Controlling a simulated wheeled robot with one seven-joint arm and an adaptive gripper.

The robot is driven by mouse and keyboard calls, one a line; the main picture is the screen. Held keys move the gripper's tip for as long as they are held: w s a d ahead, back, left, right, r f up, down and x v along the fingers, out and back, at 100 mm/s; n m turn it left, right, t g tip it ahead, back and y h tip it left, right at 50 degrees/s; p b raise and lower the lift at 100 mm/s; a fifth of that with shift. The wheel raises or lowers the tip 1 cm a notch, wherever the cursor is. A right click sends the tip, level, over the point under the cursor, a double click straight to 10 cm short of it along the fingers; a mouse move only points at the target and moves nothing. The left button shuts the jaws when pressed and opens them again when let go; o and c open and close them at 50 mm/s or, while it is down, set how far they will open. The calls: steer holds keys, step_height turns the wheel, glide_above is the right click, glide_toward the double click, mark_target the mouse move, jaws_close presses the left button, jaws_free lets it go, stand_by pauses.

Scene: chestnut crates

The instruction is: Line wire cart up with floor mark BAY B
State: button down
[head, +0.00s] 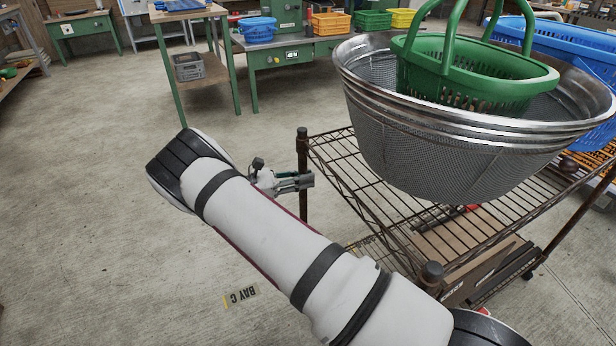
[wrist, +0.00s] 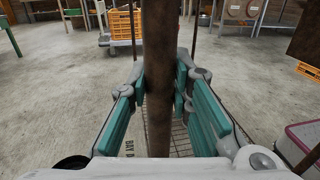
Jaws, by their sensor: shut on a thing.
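The wire cart (head: 345,165) is a bronze-brown wire-shelf trolley at the right of the head view. It carries a large mesh bowl (head: 440,140) with a green basket (head: 470,75) in it. My gripper (head: 300,182) is at the cart's corner post (head: 303,200). In the wrist view my gripper (wrist: 160,90) is shut around the brown upright post (wrist: 158,60). A floor mark reading BAY C (head: 241,296) lies left of the cart, upside down in the head view. Another floor mark (wrist: 129,146) shows in the wrist view; its last letter is hard to read. I cannot make out BAY B.
A green workbench (head: 290,60) with coloured bins and a green-legged table (head: 235,70) stand behind. A blue basket (head: 570,40) is beyond the bowl. An orange crate (wrist: 125,25) on a trolley stands ahead in the wrist view. The concrete floor at left is open.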

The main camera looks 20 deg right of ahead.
steer(key=shift+a, duration=0.2)
steer(key=c, duration=1.4)
jaws_free()
steer(key=shift+c, duration=0.2)
steer(key=w+a, duration=0.2)
steer(key=a, duration=0.9)
steer(key=shift+a, duration=0.4)
steer(key=shift+s, duration=0.1)
